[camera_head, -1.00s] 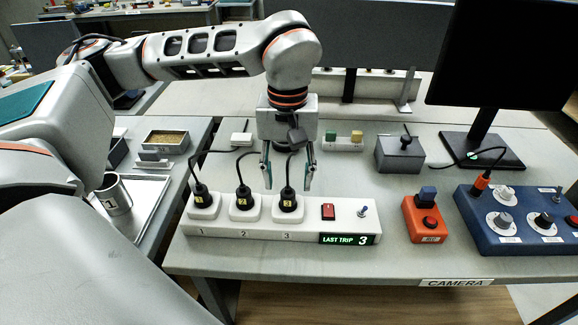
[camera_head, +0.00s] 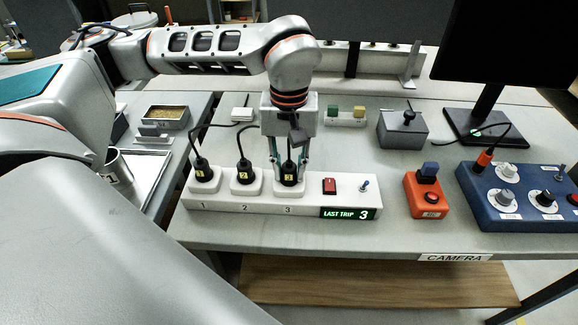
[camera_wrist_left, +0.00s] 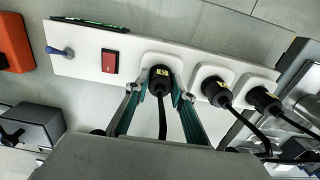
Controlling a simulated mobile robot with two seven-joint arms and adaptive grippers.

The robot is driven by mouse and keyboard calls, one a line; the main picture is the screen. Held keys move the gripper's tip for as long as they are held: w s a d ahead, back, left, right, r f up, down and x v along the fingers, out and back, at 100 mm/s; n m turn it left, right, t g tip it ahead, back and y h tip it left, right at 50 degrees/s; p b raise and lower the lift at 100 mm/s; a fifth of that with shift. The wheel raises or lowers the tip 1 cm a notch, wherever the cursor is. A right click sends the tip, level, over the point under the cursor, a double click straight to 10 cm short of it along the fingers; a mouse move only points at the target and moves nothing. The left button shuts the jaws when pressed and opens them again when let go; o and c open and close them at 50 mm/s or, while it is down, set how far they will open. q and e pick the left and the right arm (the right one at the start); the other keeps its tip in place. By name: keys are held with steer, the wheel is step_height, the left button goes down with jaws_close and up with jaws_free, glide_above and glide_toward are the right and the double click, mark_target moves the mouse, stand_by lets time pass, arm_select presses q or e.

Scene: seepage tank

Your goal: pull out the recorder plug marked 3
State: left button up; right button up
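The white recorder strip (camera_head: 258,207) has sockets numbered 1, 2 and 3 from left to right. The black plug at socket 3 (camera_head: 289,178) is seated upright; it also shows in the left wrist view (camera_wrist_left: 161,76). My left gripper (camera_head: 289,166) points down over this plug, with one finger on each side of it. My right gripper is not in view.
The strip has a red switch (camera_head: 329,186), a small blue-tipped toggle (camera_head: 364,185) and a green display (camera_head: 347,213) reading LAST TRIP 3. An orange box (camera_head: 425,196) and a blue control panel (camera_head: 525,200) stand to the right. Plug cables run backward.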

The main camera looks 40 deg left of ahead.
mark_target(290, 161)
arm_select(q)
steer(key=o, duration=0.3)
steer(key=shift+f, duration=0.1)
jaws_close()
steer(key=shift+r+p, duration=0.5)
steer(key=shift+r, duration=0.05)
steer(key=shift+r+p, duration=2.2)
steer(key=shift+r, duration=0.45)
steer(key=shift+w, duration=0.1)
